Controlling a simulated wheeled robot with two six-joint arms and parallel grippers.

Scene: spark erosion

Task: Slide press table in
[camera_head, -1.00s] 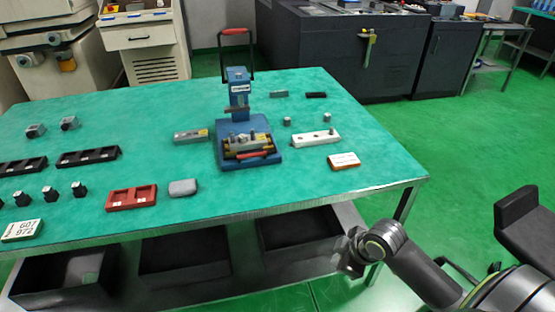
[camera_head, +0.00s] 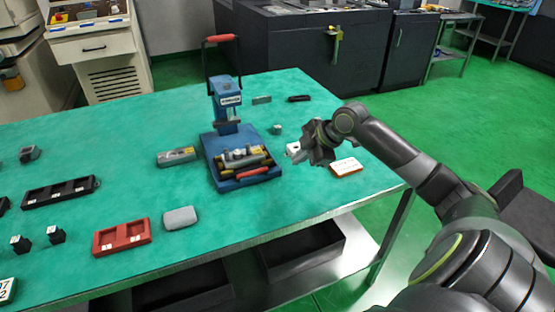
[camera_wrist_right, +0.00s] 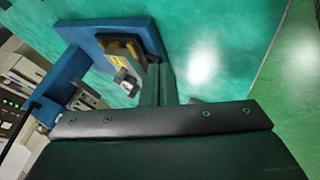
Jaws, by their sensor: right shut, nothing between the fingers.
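The blue press (camera_head: 229,110) stands on the green table, its arched lever with a red grip (camera_head: 221,38) raised. Its press table (camera_head: 245,158) sits on the blue base in front of the column, carrying grey parts, with a red handle (camera_head: 254,173) at the front. My right gripper (camera_head: 294,152) is over the table to the right of the press, apart from it, shut and empty. In the right wrist view the press's blue base (camera_wrist_right: 100,40) and press table (camera_wrist_right: 120,48) show beyond my gripper. My left gripper is not in view.
A white block (camera_head: 293,148) is partly hidden by my right gripper. An orange-and-white block (camera_head: 346,166) lies close by. A grey block (camera_head: 176,156) is left of the press. A red tray (camera_head: 121,237) and grey pad (camera_head: 180,218) lie at the front. The table's front middle is clear.

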